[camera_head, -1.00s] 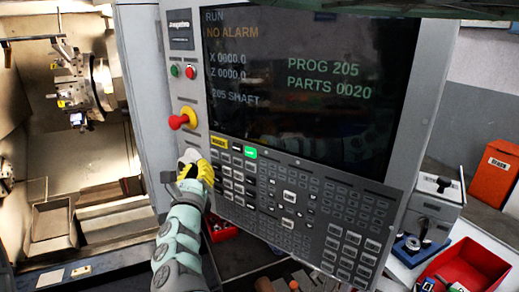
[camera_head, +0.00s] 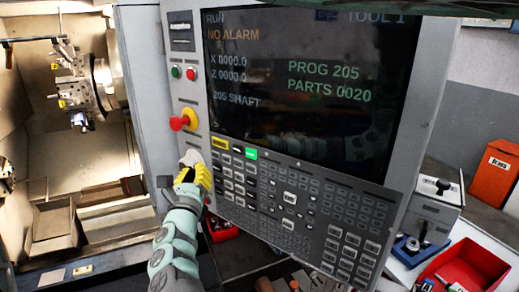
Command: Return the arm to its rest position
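My gripper (camera_head: 196,168) has yellow-tipped fingers and is at the left edge of the control panel's keypad (camera_head: 290,205), in front of a pale round knob (camera_head: 191,158). My pale green arm comes up to it from the bottom of the picture. The fingers are seen from behind, so I cannot tell whether they are open or shut, or whether they touch the panel. The screen (camera_head: 300,85) reads RUN, NO ALARM, PROG 205 and PARTS 0020. A green key (camera_head: 251,153) is lit on the keypad.
A red emergency stop (camera_head: 179,122) juts out above my gripper. The lathe's open chamber with its tool turret (camera_head: 80,85) is on the left. A red bin (camera_head: 463,270), a grey device (camera_head: 432,212) and an orange box (camera_head: 495,172) stand on the right.

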